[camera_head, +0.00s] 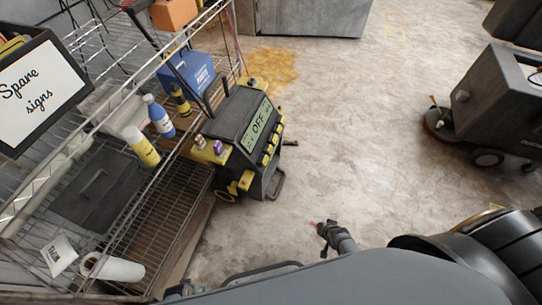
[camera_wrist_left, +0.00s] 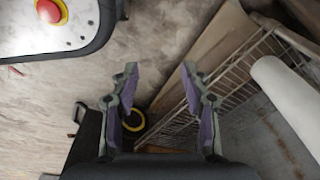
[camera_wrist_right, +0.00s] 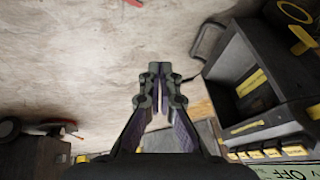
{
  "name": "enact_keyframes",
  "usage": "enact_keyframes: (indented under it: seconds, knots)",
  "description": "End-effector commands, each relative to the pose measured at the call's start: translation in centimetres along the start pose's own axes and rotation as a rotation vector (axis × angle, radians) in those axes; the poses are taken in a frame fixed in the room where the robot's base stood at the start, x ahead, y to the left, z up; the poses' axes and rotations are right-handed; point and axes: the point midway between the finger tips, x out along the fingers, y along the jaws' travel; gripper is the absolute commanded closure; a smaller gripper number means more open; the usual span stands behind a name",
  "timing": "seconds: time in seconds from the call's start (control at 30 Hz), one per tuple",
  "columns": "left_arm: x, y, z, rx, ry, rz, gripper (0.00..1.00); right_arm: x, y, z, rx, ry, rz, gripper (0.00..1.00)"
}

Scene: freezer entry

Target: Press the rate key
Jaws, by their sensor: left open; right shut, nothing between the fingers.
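A dark machine (camera_head: 232,122) with a green display (camera_head: 258,125) reading OFF stands beside the wire rack. A row of yellow-labelled keys (camera_head: 269,150) runs along the display's lower edge. The keys also show in the right wrist view (camera_wrist_right: 272,153); their labels are too small to read, so I cannot tell which is the rate key. My right gripper (camera_head: 323,229) is shut and empty, over the floor to the right of the machine, apart from it. It also shows in the right wrist view (camera_wrist_right: 159,70). My left gripper (camera_wrist_left: 160,75) is open and empty, near the rack's lower end.
The wire rack (camera_head: 140,215) fills the left, with a white roll (camera_head: 112,268), a blue bottle (camera_head: 158,116), a yellow bottle (camera_head: 141,147) and a Spare signs board (camera_head: 35,90). A floor-cleaning machine (camera_head: 495,105) stands at right. The floor (camera_head: 350,140) between is clear.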

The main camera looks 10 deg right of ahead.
Motion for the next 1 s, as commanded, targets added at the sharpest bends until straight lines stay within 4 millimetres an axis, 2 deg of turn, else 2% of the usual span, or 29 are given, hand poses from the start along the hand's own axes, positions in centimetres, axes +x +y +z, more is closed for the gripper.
enact_keyframes:
  seconds: [0.03,0.27,0.43,0.6,0.8,1.0]
  knots:
    - [1.4,0.3,-1.0,-0.001,0.008,0.004,0.53,2.0,-1.1,-1.6,0.068,0.038,-0.03,1.0]
    - [1.2,1.6,-5.2,-0.002,0.022,0.028,0.53,3.9,-7.4,-11.0,0.434,0.176,-0.216,1.0]
    - [-0.2,2.6,-7.8,0.003,0.036,0.05,0.53,3.2,-12.4,-17.6,0.718,0.234,-0.417,1.0]
    - [-2.7,3.6,-9.1,0.014,0.048,0.073,0.53,0.5,-17.0,-23.0,0.976,0.229,-0.643,1.0]
    - [-5.7,4.2,-9.4,0.027,0.056,0.089,0.53,-3.1,-20.2,-26.2,1.153,0.178,-0.824,1.0]
    - [-6.9,4.3,-9.4,0.031,0.055,0.093,0.53,-4.5,-21.0,-27.0,1.198,0.157,-0.87,1.0]
